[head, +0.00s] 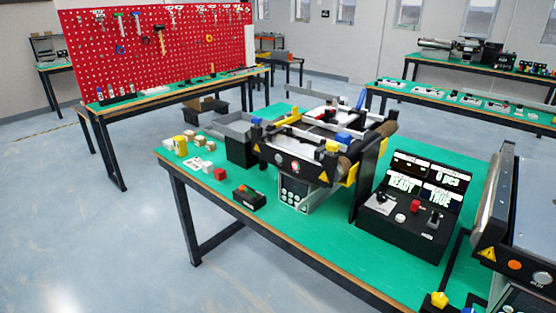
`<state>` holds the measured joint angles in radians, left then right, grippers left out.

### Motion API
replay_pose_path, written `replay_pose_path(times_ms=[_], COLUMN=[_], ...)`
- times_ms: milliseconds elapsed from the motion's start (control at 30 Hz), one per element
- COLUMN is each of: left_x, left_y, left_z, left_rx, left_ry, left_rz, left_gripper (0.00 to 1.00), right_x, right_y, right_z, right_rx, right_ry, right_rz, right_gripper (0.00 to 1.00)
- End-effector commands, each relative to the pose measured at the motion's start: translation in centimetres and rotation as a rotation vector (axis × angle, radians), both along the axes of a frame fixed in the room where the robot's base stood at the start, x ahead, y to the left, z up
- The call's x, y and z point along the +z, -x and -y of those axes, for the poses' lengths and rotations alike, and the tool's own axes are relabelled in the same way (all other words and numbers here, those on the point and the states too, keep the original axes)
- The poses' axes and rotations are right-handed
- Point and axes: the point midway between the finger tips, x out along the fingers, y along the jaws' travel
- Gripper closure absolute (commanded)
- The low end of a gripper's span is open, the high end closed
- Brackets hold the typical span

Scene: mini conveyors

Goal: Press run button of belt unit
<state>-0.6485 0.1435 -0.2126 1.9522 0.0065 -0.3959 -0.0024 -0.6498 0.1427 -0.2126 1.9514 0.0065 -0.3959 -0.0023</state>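A belt unit (290,165) stands on the green-topped table, with round controls and yellow warning triangles on its front side. A grey control box (294,194) with small buttons sits below it. A small black box (249,198) with coloured buttons lies on the table left of the first unit. I cannot tell which control is the run button. Neither of my grippers is in view.
A black console (407,229) with lit screens reading READY and TRUE stands between the units. A dark bin (240,150), small blocks (221,174) and a yellow cylinder (181,145) are at the table's left. A red pegboard (160,50) stands behind. The floor at front left is clear.

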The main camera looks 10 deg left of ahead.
Motion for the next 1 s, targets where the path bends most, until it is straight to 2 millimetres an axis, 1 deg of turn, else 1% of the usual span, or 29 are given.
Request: replay_pose_path(times_ms=[33, 67, 600, 633, 1000], left_x=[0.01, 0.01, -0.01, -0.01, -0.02], left_y=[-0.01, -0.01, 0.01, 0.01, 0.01], left_z=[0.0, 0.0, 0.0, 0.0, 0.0], left_rx=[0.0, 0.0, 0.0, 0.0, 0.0], left_ry=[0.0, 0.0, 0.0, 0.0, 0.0], left_rz=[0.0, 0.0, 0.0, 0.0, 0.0], left_gripper=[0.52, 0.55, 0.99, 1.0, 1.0], right_x=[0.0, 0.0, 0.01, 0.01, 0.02], right_y=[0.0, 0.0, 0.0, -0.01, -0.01], right_z=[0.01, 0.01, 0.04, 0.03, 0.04], right_rx=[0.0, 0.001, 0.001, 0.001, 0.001], right_ry=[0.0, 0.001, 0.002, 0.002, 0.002], right_rz=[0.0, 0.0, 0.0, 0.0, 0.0], right_gripper=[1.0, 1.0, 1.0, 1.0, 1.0])
